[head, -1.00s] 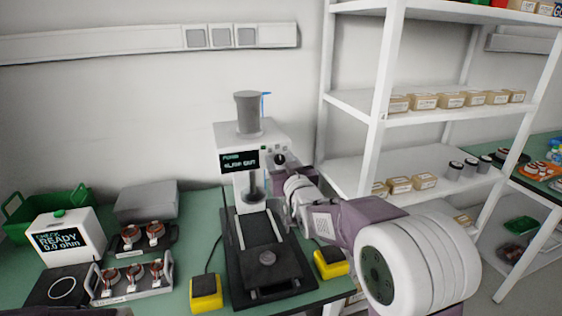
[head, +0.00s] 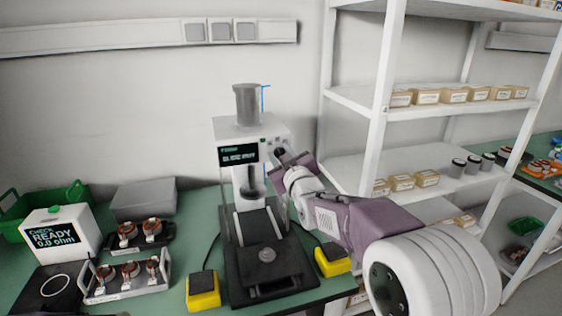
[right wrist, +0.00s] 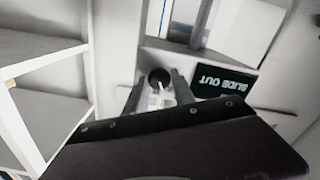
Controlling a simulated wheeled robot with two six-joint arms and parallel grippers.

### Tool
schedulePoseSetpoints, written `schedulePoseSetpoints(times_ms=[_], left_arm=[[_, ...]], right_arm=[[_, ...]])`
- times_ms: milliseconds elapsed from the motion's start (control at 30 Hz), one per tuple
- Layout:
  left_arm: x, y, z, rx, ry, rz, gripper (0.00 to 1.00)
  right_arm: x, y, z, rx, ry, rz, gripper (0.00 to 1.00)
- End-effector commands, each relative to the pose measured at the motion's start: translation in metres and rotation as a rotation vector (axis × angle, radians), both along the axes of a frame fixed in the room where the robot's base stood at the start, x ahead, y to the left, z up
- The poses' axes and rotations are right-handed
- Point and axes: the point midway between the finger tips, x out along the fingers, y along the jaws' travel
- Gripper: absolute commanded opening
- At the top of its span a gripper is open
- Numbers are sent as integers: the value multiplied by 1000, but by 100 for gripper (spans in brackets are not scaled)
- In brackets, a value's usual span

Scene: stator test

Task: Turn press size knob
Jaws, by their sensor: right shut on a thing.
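The press (head: 232,130) stands at the middle of the green bench, white with a grey cylinder on top and a dark display. The display reads "SLIDE OUT" in the right wrist view (right wrist: 225,82). The dark round size knob (head: 280,153) is on the press front, right of the display. It also shows in the right wrist view (right wrist: 160,77), between the fingers. My right gripper (head: 283,158) is at the knob, and its fingers (right wrist: 160,92) are shut on it. The knob's pointer marking is not clear. My left gripper is not in view.
Two yellow pedals (head: 203,290) flank the black slide base (head: 268,285). A checker (head: 58,235) reading "READY 0.0 ohm" and trays of copper stators (head: 128,287) stand at left. White shelving (head: 376,140) with boxes rises close on the right.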

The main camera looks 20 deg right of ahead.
Motion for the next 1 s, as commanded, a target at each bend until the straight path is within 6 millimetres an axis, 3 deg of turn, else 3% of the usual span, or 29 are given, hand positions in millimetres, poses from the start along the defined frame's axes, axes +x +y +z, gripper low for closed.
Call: schedulePoseSetpoints(times_ms=[100,500,1000], left_arm=[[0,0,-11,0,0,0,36],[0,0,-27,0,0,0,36],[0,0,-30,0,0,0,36]], right_arm=[[0,0,-4,-90,-4,0,0],[0,1,-3,-310,-8,1,0],[0,1,-2,-367,-10,1,0]])
